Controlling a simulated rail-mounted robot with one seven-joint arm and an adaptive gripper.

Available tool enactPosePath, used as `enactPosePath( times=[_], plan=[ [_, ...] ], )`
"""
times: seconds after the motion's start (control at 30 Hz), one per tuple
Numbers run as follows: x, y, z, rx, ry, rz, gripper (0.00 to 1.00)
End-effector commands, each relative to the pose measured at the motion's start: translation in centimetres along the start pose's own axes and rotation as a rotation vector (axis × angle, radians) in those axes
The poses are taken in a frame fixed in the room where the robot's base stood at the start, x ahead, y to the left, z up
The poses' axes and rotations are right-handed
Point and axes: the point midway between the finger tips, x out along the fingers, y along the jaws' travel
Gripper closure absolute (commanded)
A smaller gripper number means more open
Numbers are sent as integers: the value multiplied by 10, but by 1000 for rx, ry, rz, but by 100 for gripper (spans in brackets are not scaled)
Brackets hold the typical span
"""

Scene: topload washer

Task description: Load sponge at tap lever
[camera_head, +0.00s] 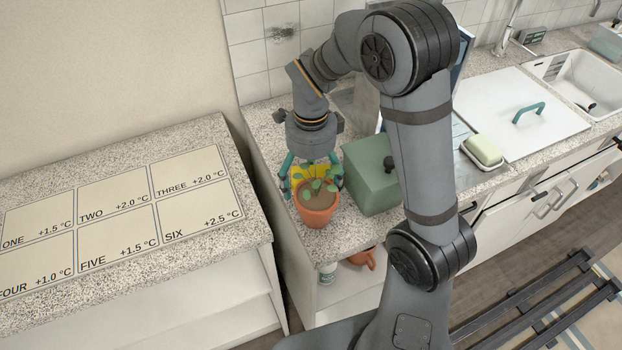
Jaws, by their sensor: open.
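My gripper (311,178) points down over the counter's left end, its teal fingers spread apart. A yellow item (298,174), possibly the sponge, shows between the fingers, partly hidden behind a potted plant; I cannot tell if the fingers touch it. A pale green-yellow block (484,149), which could also be a sponge, sits on a small dish right of my arm. The tap (508,30) rises at the back beside the white sink (567,72). I cannot make out its lever clearly.
The terracotta plant pot (317,213) stands just in front of my gripper. A green box (369,178) stands close to its right. A white lid (495,100) with a teal handle (528,112) lies further right. A lower numbered board (120,215) is at left.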

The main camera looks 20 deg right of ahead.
Motion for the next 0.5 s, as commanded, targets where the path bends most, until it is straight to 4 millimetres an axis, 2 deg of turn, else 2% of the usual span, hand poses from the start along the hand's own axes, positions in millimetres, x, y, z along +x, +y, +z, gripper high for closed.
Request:
enactPosePath(
  times=[0.3, 0.37, 0.5],
  plan=[
    [-8, -1, 0, 1, -1, -2, 14],
    [-16, -1, 1, 0, -3, -5, 14],
    [-45, -2, 1, 1, -4, -7, 14]
  ],
)
